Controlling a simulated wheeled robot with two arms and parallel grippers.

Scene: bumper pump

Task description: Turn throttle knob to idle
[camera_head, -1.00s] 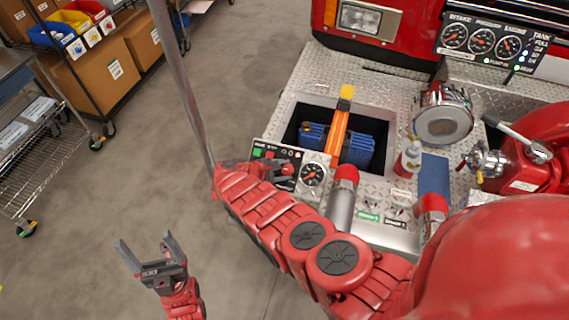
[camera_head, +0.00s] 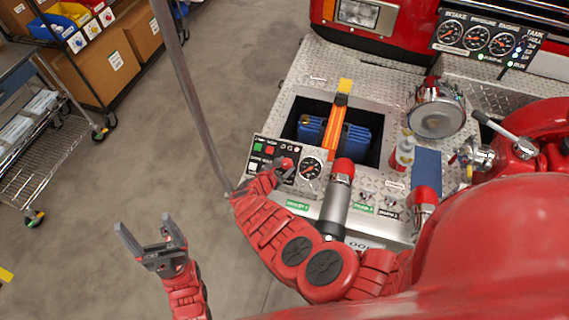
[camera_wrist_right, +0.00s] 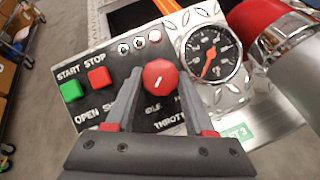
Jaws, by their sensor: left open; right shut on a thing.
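The red throttle knob (camera_wrist_right: 160,77) sits on the black control panel (camera_wrist_right: 128,58), with a short white mark on its face. The word IDLE is printed below it; other lettering is partly hidden by the fingers. My right gripper (camera_wrist_right: 159,88) has its two fingers on either side of the knob and is shut on it. In the head view my right gripper (camera_head: 283,170) is at the panel (camera_head: 262,150) and covers part of it. My left gripper (camera_head: 148,238) is open and empty above the floor, left of the panel.
Green (camera_wrist_right: 71,91) and red (camera_wrist_right: 99,78) buttons lie left of the knob. A round gauge (camera_wrist_right: 212,53) is to its right, with a red-capped metal pipe (camera_head: 338,195) close by. A grey pole (camera_head: 185,95) stands left of the panel.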

